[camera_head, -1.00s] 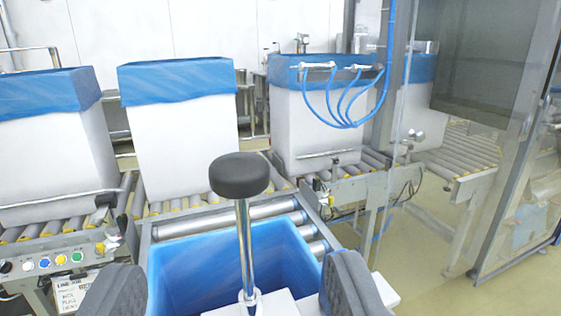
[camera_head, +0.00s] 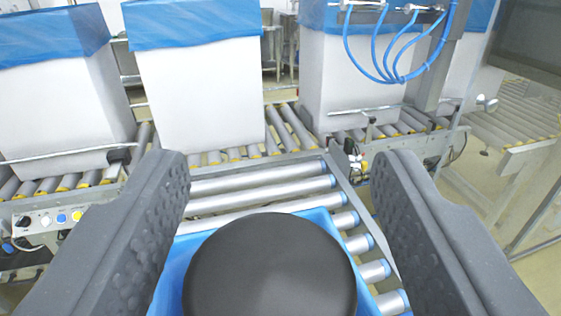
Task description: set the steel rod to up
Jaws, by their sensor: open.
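The steel rod's round black knob (camera_head: 270,268) fills the bottom middle of the view, seen from above. The steel shaft under it is hidden by the knob, so I cannot tell its tilt. My gripper (camera_head: 285,170) is open, with one grey textured finger on each side of the knob. Both fingers stand clear of the knob in the picture, with gaps on both sides. A blue-lined bin (camera_head: 318,219) shows around and beyond the knob.
A roller conveyor (camera_head: 262,187) lies just beyond the knob. White boxes with blue liners stand behind it, one at the middle (camera_head: 205,95) and one at the left (camera_head: 60,110). Blue hoses (camera_head: 365,65) hang at the upper right. A button panel (camera_head: 50,218) is at the left.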

